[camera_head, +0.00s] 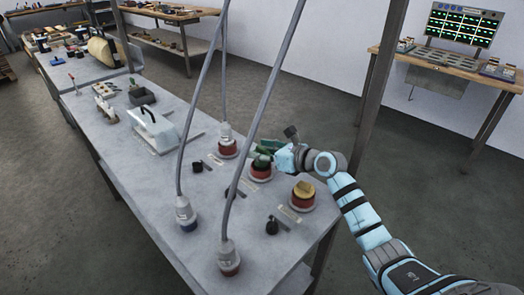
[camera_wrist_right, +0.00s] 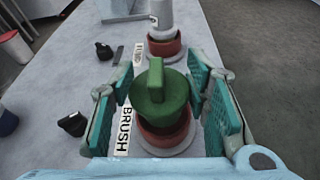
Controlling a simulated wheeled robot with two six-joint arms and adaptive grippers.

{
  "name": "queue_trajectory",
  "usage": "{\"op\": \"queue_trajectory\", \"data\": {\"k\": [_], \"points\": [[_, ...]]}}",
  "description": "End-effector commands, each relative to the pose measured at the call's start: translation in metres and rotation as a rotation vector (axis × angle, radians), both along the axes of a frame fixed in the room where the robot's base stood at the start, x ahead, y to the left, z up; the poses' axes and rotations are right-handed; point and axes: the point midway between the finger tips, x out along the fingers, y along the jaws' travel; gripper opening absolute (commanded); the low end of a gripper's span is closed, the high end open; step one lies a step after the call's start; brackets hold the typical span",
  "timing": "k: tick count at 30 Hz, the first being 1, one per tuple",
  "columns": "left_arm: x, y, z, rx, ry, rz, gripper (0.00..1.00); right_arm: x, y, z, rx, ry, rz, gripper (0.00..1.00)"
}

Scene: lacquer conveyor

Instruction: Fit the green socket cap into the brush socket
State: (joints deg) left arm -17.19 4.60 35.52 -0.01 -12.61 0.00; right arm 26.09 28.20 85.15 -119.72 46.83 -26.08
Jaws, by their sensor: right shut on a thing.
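The green socket cap (camera_wrist_right: 160,98), a round disc with a raised bar handle, is between the teal finger pads of my right gripper (camera_wrist_right: 160,78) in the right wrist view. My right gripper (camera_head: 267,151) is shut on it. The cap also shows in the head view (camera_head: 262,161). Directly below it is the red brush socket (camera_wrist_right: 168,141), beside the label BRUSH; it shows in the head view too (camera_head: 260,174). The cap covers the socket's opening. I cannot tell whether it touches or sits in the socket. My left gripper is out of view.
A red socket with a grey plug and cable (camera_head: 227,142) stands behind the brush socket. Plugs with hanging cables (camera_head: 185,214) (camera_head: 228,257) stand on the left and front.

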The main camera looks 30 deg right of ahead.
Motion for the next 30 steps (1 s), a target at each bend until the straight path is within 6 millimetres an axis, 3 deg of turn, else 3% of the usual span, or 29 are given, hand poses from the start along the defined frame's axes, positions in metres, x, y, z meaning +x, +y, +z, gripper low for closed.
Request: {"op": "queue_trajectory", "data": {"k": [28,29,30], "points": [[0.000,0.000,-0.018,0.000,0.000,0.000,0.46,0.000,0.000,-0.025,0.000,0.001,0.000,0.16],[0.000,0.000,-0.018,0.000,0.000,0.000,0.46,0.000,0.000,-0.025,0.000,0.001,0.000,0.44],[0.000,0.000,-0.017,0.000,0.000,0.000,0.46,0.000,0.000,-0.025,-0.001,0.002,0.000,0.51]]}}
